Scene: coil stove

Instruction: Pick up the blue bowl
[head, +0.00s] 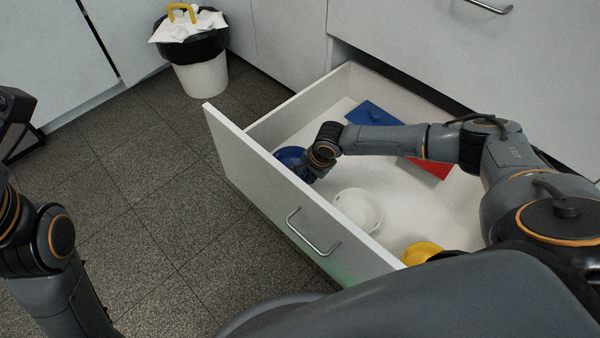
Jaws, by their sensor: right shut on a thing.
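The blue bowl (289,155) is inside the open white drawer (226,133), by the drawer's front panel toward its left end. My right gripper (308,174) reaches down into the drawer at the bowl's right side and is shut on it. My own wrist hides part of the bowl and most of the fingers. I cannot tell whether the bowl is clear of the drawer floor. My left arm shows at the left edge. A dark part at the upper left may be its gripper, but its fingers cannot be made out.
The drawer also holds a white bowl (357,210), a yellow item (421,252), a blue flat item (373,115) and a red one (433,168). The front panel is a raised wall with a handle (313,236). A bin (199,72) stands at the back. The tiled floor is clear.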

